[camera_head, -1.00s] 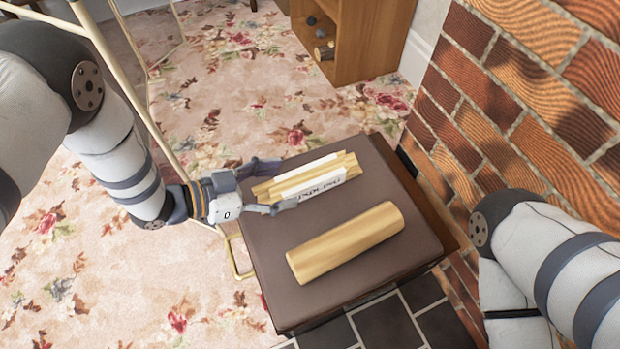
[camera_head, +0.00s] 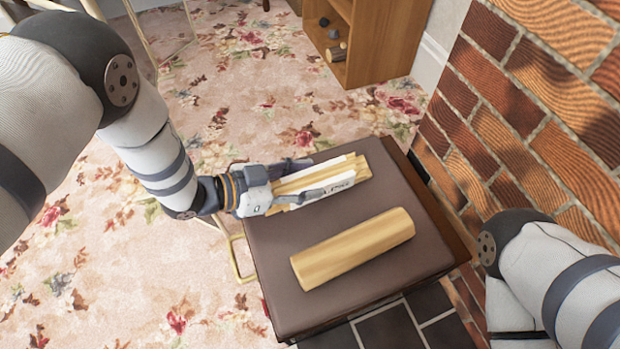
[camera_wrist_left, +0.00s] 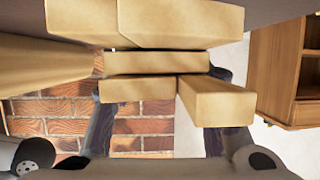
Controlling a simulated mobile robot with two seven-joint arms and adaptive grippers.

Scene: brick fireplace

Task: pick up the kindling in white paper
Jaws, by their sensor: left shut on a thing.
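The kindling in white paper (camera_head: 345,166) is a bundle of pale wooden sticks with a printed white band, lying over the far part of a brown cushioned stool top (camera_head: 262,272). My left gripper (camera_head: 317,174) reaches in from the left with its fingers on both sides of the bundle, shut on it. In the left wrist view the stick ends of the kindling (camera_wrist_left: 160,62) fill the upper middle, between the two fingers (camera_wrist_left: 160,110). My right arm shows at the right edge, but its gripper is out of view.
A thick pale log (camera_head: 352,248) lies on the stool, nearer than the bundle. A brick wall (camera_head: 500,95) rises at the right. A wooden cabinet (camera_head: 375,45) with dark lumps and logs stands at the back. Floral carpet (camera_head: 225,95) is open behind.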

